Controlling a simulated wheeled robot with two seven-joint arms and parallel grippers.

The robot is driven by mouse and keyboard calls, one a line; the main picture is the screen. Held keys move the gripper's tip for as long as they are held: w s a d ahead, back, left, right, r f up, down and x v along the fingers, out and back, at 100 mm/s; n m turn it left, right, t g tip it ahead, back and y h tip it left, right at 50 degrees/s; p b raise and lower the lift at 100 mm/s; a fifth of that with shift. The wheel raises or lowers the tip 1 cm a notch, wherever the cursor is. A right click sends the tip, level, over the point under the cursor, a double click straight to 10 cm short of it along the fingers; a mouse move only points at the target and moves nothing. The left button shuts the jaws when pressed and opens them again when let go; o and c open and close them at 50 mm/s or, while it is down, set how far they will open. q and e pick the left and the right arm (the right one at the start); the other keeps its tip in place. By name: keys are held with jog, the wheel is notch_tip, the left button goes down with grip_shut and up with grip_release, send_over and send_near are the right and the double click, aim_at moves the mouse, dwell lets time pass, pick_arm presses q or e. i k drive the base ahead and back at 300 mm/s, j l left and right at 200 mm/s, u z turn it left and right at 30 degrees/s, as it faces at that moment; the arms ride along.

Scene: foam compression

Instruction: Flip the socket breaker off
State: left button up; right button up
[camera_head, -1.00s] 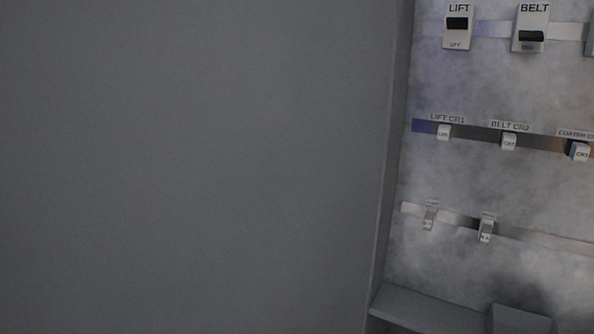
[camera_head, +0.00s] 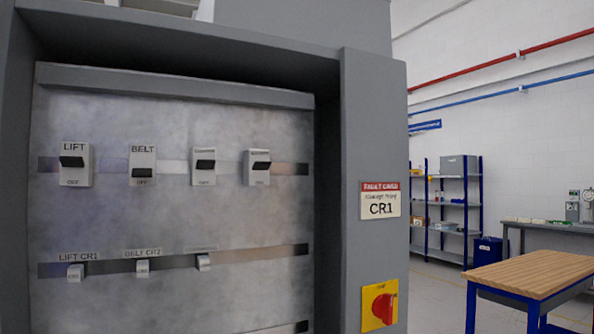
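The open grey electrical cabinet fills the left of the view. On its back panel (camera_head: 120,115) is an upper row of breakers. The LIFT breaker (camera_head: 76,178) and BELT breaker (camera_head: 142,177) have readable labels. Two more breakers, a third (camera_head: 203,177) and a far-right one (camera_head: 257,178), have labels too small to read. The BELT lever sits lower than the other dark levers. I cannot tell which one is the socket breaker. Neither of my grippers shows.
Small relays marked LIFT CR1 (camera_head: 75,273) and BELT CR2 (camera_head: 142,266) sit below. A fault card (camera_head: 380,200) reading CR1 and a red rotary switch (camera_head: 384,308) are on the cabinet's right post. A wooden-topped table (camera_head: 535,272) and blue shelves (camera_head: 447,215) stand at right.

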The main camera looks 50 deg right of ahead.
aim_at(257, 166)
jog(key=z, duration=1.25)
jog(key=i+l, duration=0.1)
jog(key=l, duration=0.65)
jog(key=i+l, duration=0.1)
jog(key=l, duration=0.7)
jog(key=i+l+u, duration=0.1)
jog(key=l, duration=0.65)
